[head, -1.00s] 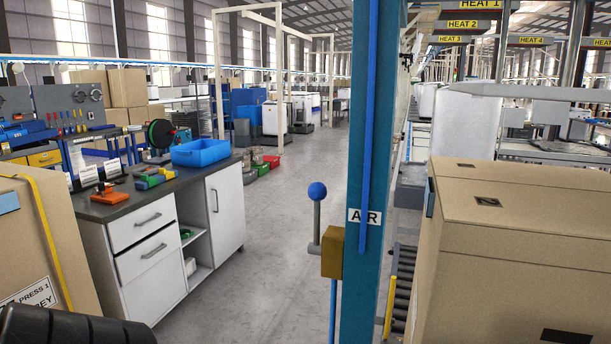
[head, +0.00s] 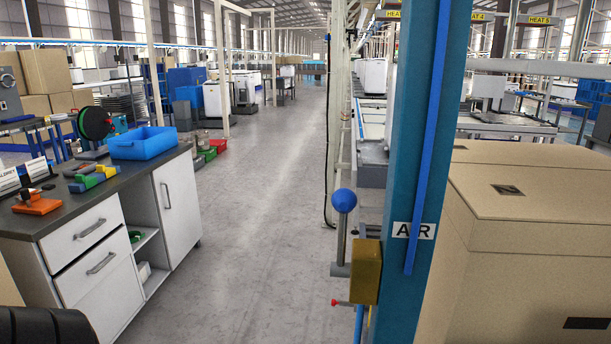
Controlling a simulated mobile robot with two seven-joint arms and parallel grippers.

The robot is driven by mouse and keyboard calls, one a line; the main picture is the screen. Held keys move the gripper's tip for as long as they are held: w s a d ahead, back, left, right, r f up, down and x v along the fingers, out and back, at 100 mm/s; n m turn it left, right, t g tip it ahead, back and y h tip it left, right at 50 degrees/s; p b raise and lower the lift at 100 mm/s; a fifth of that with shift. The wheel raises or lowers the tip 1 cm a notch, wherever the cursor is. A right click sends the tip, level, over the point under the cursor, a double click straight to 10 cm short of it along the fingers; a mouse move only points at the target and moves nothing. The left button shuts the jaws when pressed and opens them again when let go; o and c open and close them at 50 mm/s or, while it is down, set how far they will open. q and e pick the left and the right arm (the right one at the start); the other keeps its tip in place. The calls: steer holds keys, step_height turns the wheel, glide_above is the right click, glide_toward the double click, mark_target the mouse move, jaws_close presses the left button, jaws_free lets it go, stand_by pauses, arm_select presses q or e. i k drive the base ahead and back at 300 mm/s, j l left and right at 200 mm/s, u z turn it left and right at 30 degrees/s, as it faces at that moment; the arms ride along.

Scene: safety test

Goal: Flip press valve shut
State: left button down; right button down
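The valve is a brass-coloured box (head: 367,271) on the left side of a blue post (head: 417,170). Its lever (head: 341,240) stands upright and ends in a blue ball knob (head: 343,200). A small red-tipped stem (head: 341,303) sticks out to the left, low beside the box. A white label reading "AIR" (head: 414,230) is on the post, with the blue pipe crossing its middle letter. Neither of my grippers is in the head view, and nothing touches the lever.
A workbench (head: 110,220) with white drawers stands at left, bearing a blue bin (head: 141,143) and small tools. Large cardboard boxes (head: 535,250) stand right of the post. The grey floor aisle (head: 250,220) between bench and post is clear.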

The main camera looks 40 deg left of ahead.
mark_target(344, 200)
steer(key=j, duration=1.5)
steer(key=k, duration=0.05)
